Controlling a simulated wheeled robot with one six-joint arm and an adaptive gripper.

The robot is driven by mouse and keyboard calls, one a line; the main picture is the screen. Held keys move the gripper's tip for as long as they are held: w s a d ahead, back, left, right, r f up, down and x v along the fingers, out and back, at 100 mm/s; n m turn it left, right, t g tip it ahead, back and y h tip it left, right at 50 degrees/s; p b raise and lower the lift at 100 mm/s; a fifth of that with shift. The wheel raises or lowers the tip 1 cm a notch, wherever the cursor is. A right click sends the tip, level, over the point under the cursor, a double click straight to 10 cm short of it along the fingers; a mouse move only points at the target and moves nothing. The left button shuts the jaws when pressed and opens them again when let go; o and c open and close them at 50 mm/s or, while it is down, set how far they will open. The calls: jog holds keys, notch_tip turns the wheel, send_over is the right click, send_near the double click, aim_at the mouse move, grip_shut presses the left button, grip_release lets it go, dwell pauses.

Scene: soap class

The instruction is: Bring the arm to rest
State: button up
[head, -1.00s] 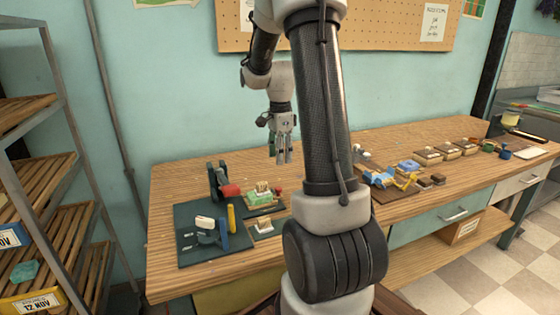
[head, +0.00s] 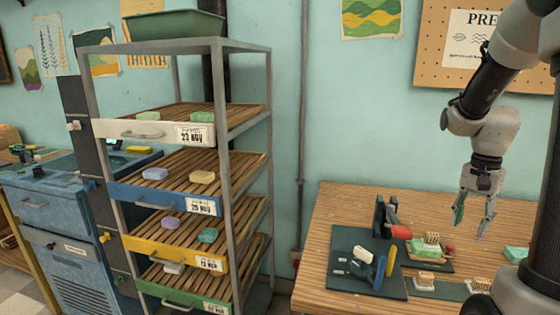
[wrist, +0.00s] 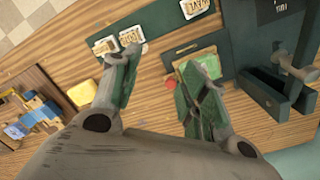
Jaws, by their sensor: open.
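My gripper (head: 474,213) hangs pointing down above the wooden workbench (head: 345,205) at the right of the head view. Its two fingers are apart, with nothing between them. The wrist view also shows the open fingers (wrist: 155,90) over the bench. Beyond one finger lies a green soap (wrist: 200,68) on a dark board, which also shows below and left of the gripper in the head view (head: 425,250). The fingers appear clear of the bench and of the things on it.
A drying rack (head: 240,125) with several slatted shelves of soaps stands left of the bench. A blue cabinet (head: 50,215) is at far left. On the bench are a dark green mat (head: 345,280) with tools and a red-handled device (head: 400,232).

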jog(key=s+a+r+n+t, duration=0.5)
jog(key=s+a+r+n, duration=0.6)
jog(key=s, duration=0.3)
jog(key=shift+a+r, duration=0.25)
jog(key=shift+a, duration=0.65)
